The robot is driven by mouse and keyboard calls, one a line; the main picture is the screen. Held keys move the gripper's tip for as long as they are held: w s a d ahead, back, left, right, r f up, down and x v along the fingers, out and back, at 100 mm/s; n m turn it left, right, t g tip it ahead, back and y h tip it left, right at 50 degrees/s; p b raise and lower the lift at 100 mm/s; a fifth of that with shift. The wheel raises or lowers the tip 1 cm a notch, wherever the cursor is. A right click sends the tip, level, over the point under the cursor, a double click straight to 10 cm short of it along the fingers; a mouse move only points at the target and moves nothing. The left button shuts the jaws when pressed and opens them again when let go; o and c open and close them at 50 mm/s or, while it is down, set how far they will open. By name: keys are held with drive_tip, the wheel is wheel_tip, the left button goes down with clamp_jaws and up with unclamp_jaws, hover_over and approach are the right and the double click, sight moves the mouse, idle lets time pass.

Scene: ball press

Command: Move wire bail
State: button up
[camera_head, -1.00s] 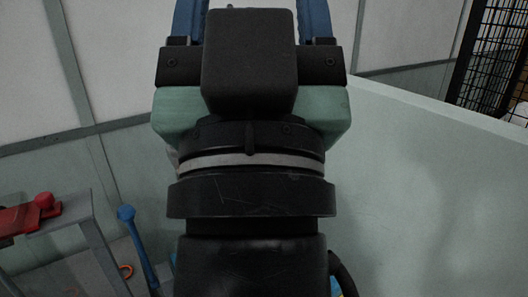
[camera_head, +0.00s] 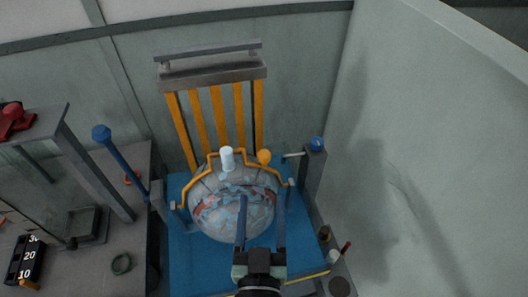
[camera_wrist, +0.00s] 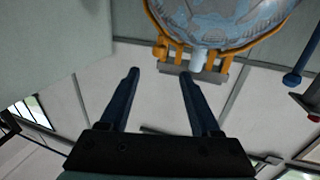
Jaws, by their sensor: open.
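The wire bail (camera_head: 187,184) is a bent orange wire arching over the far side of a large marbled grey ball (camera_head: 235,208). Its ends come down at small grey posts left and right of the ball. A pale cylinder (camera_head: 227,158) and an orange knob (camera_head: 264,156) sit at its top. In the wrist view the bail (camera_wrist: 153,22) curves along the ball's edge at the top. My gripper (camera_head: 260,205) is open and empty, its two blue fingers overlapping the near part of the ball in the head view. In the wrist view the fingertips (camera_wrist: 159,74) are apart from the bail.
A blue base (camera_head: 187,262) carries the ball. Orange bars (camera_head: 217,118) under a grey crossbar stand behind it. A blue-knobbed lever (camera_head: 124,162) and grey stand (camera_head: 72,150) are left; a blue-topped post (camera_head: 313,172) and pale wall (camera_head: 430,170) are right.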

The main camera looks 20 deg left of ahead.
sight(264, 160)
drive_tip(key=p+x, duration=0.1)
drive_tip(key=x, duration=1.1)
drive_tip(key=shift+w+a, duration=0.1)
drive_tip(key=shift+w, duration=0.2)
clamp_jaws()
idle(1.0)
